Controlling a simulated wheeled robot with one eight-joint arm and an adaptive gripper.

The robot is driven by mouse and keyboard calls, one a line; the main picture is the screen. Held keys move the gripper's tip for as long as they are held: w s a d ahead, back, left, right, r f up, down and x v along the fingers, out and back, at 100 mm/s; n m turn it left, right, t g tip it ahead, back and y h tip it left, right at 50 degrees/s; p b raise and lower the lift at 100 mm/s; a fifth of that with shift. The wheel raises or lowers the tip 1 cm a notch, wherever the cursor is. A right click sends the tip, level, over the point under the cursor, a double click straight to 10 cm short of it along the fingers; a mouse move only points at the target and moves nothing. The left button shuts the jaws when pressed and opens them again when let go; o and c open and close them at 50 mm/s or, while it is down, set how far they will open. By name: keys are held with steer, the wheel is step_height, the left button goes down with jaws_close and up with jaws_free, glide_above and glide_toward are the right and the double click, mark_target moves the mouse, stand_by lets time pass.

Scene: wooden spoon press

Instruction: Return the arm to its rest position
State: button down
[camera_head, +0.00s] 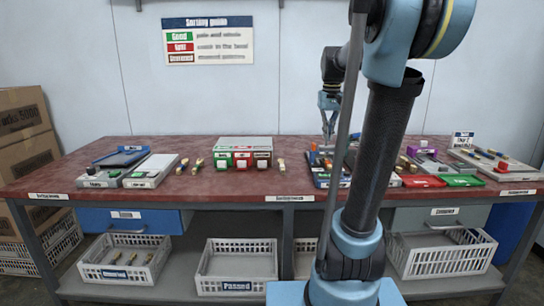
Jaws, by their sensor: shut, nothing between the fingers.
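My gripper (328,124) is at the end of my blue and black arm. It hangs pointing down above the red-topped bench (270,180), right of the middle. It is shut, and nothing shows between its fingers. It is over or just behind a blue tray (322,180) on the bench; I cannot tell its exact height above it. My arm's near links stand tall in front and hide part of the bench right of the middle.
Baskets (236,265) sit on the lower shelf. Cardboard boxes (25,140) are stacked far left. The bench's front middle is clear.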

steer(key=s+a+f+t, duration=0.1)
steer(key=s+a+f, duration=0.2)
steer(key=s+f, duration=1.9)
steer(key=s, duration=0.3)
steer(key=shift+f+t, duration=0.2)
steer(key=shift+t, duration=0.1)
